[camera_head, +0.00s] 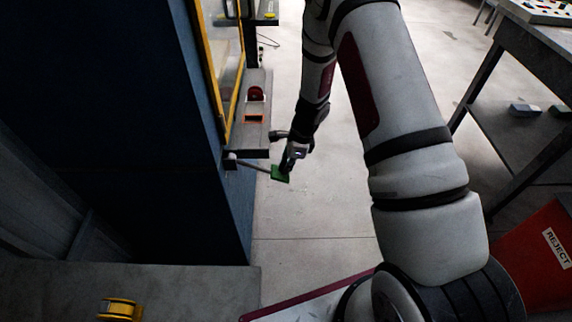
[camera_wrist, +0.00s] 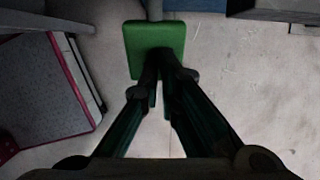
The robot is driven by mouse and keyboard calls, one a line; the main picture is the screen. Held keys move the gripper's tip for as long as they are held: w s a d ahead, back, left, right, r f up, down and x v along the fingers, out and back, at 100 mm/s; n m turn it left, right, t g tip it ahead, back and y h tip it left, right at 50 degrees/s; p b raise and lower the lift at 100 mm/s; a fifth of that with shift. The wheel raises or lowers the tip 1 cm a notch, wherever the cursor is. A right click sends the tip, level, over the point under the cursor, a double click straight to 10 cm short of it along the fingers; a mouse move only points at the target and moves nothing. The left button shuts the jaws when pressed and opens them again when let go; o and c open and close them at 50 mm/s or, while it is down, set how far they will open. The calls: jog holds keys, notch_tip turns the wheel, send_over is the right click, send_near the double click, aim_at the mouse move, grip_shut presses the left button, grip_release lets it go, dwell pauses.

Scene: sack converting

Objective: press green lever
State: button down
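The green lever (camera_head: 280,174) is a flat green paddle on a thin grey rod that sticks out from the side of the dark blue machine (camera_head: 140,120). In the wrist view the green paddle (camera_wrist: 154,36) is at the top centre, with its rod running up out of the picture. My gripper (camera_head: 286,168) is right at the paddle in the head view. In the wrist view my gripper's fingertips (camera_wrist: 163,58) are close together and overlap the paddle's lower part. I cannot tell whether they touch it. Nothing shows between the fingers.
A yellow-framed panel (camera_head: 226,90) and a ledge with a red button (camera_head: 256,93) are on the machine above the lever. A workbench (camera_head: 490,60) stands at right, and a red reject bin (camera_head: 540,262) at lower right. A yellow tape roll (camera_head: 120,309) lies at lower left. The floor between is clear.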

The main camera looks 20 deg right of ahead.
jog(key=d+p+v, duration=0.1)
jog(key=d+v, duration=0.2)
jog(key=v, duration=1)
jog(key=shift+s+f, duration=0.25)
jog(key=shift+r+p, duration=0.1)
jog(key=shift+p, duration=0.2)
jog(key=s+a+r+n, duration=0.2)
jog(key=s+r+n, duration=0.1)
jog(key=r, duration=0.4)
jog(key=s+a+r+n+t+p, duration=0.15)
jog(key=s+r+n, duration=0.25)
jog(key=r, duration=0.4)
jog(key=s+a+r+n, duration=0.3)
jog(key=r, duration=0.4)
jog(key=s+r+n+t+h, duration=0.1)
jog(key=s+r+n, duration=0.4)
jog(key=s, duration=0.5)
jog(key=s+r+n+t+h, duration=0.1)
jog(key=s+r+n, duration=0.3)
jog(key=s, duration=0.6)
jog(key=n+h+p, duration=0.1)
jog(key=n, duration=0.1)
jog(key=shift+s+d+r+n, duration=0.2)
jog(key=shift+r+n, duration=0.1)
jog(key=shift+r, duration=0.1)
